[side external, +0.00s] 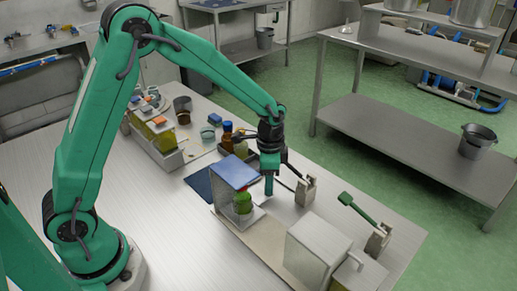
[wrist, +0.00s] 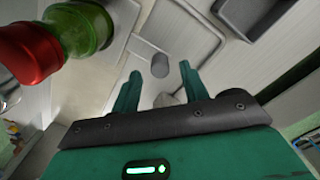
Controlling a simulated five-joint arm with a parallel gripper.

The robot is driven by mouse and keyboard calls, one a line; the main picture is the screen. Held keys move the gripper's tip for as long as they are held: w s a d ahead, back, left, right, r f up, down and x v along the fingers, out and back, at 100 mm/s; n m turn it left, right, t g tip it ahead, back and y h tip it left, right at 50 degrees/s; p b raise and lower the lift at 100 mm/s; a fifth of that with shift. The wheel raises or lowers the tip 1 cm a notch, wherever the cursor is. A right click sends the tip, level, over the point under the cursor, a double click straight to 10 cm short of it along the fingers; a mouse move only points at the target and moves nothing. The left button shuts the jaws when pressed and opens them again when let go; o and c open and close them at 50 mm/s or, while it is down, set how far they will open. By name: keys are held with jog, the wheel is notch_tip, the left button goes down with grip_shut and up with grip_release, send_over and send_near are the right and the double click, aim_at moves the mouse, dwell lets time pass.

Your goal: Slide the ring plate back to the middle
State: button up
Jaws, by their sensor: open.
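My gripper (side external: 268,188) points down over the bench, beside a clear-sided box with a blue top (side external: 235,173). In the wrist view its two green fingers (wrist: 160,88) are apart, with nothing clasped between them. A pale grey square plate with rounded corners (wrist: 190,42) lies ahead of the fingers; I cannot tell surely that it is the ring plate. A short grey peg (wrist: 160,65) stands near its lower left. A green jar with a red part (wrist: 82,28) is close at the upper left; the jar (side external: 243,203) also shows by the box.
A small metal stand (side external: 306,190) is right of my gripper. A green-handled lever (side external: 357,207) and a pale box (side external: 312,252) stand nearer the front right. Bottles (side external: 227,135) crowd behind my gripper. The bench's left front is clear.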

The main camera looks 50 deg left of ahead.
jog(key=shift+f, duration=0.85)
grip_shut()
jog(key=d, duration=1.2)
jog(key=shift+r, duration=0.1)
grip_release()
notch_tip(320, 180, up, 8)
